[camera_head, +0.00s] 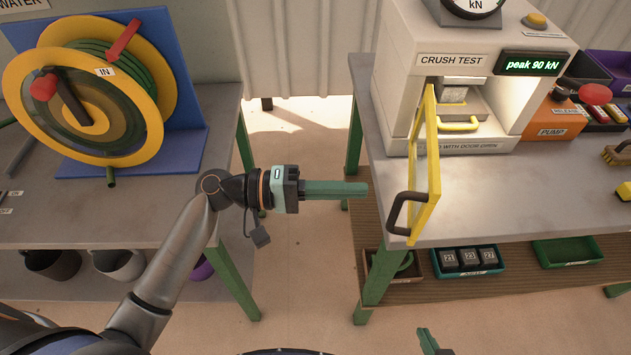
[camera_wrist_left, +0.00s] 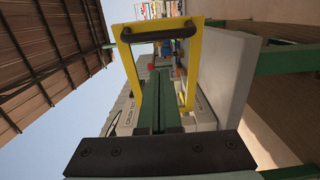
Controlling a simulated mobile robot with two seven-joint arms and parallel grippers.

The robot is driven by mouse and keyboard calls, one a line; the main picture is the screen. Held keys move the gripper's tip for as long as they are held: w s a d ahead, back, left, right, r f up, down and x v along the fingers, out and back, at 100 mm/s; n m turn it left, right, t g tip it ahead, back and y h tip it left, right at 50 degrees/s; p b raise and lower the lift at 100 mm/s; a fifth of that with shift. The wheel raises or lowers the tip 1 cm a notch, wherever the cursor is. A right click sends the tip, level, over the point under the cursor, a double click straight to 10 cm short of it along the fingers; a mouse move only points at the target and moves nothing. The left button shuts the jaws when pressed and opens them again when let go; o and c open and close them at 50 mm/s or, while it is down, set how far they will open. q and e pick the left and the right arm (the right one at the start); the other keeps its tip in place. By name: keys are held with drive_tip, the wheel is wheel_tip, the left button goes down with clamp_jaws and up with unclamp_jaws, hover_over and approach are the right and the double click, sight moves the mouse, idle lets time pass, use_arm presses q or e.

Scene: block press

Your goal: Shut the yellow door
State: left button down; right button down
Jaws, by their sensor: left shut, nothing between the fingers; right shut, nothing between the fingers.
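The yellow door (camera_head: 431,165) of the crush test press (camera_head: 391,70) stands open, swung out toward the front, with a dark handle (camera_head: 402,213) on its outer side. In the left wrist view the yellow door frame (camera_wrist_left: 125,50) and its dark handle (camera_wrist_left: 158,34) lie ahead of the fingers. My left gripper (camera_head: 364,190) is shut and empty, just left of the door and apart from it, over the gap between the benches. It also shows in the left wrist view (camera_wrist_left: 160,75). Only the tip of my right gripper (camera_head: 424,338) shows at the bottom edge; it is shut.
Inside the lit press chamber are a grey block (camera_head: 454,94) and a yellow handle (camera_head: 458,126). An orange pump box (camera_head: 548,122) stands right of the press. A yellow hose reel (camera_head: 40,105) stands on the left bench.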

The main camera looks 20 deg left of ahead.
use_arm(q)
drive_tip(key=s+d, duration=0.1)
drive_tip(key=s+d+p, duration=0.1)
drive_tip(key=d, duration=0.1)
drive_tip(key=shift+d, duration=0.25)
drive_tip(key=shift+d, duration=0.1)
